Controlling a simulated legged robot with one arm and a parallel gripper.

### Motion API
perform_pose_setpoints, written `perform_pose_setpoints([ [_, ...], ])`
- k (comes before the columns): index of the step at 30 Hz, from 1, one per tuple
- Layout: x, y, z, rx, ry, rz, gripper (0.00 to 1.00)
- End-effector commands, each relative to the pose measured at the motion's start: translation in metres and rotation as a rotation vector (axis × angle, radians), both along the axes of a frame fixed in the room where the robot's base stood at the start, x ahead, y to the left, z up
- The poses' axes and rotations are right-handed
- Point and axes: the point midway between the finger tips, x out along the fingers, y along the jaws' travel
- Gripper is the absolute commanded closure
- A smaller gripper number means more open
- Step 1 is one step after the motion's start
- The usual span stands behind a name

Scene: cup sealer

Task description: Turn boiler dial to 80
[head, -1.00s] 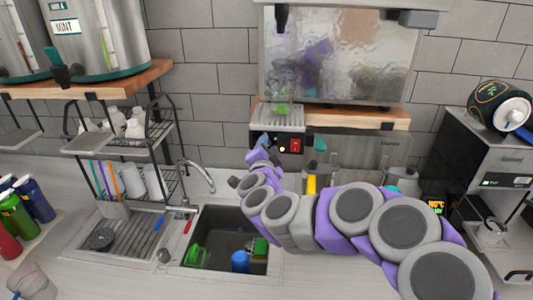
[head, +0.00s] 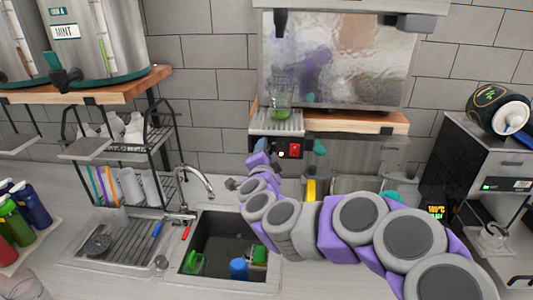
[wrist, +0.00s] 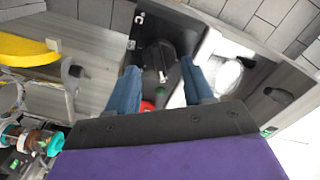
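My gripper (wrist: 160,68) has two blue fingers spread apart, one on each side of the dial. I cannot tell whether they touch it. In the head view my gripper (head: 262,150) is at the panel's left end, covering the dial.
A sink (head: 225,240) with green and blue items lies below my arm. A drying rack (head: 125,150) and a tap (head: 196,180) stand left. A black machine (head: 485,165) stands right. A drip tray (head: 277,122) with a glass sits above the panel.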

Motion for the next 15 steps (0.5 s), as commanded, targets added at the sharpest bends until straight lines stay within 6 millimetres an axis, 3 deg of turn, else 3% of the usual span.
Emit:
perform_pose_setpoints([
  [3, 0.000, 0.000, 0.000, 0.000, -0.001, 0.000, 0.39],
  [15, -0.011, 0.002, 0.000, 0.000, 0.000, 0.004, 0.39],
])
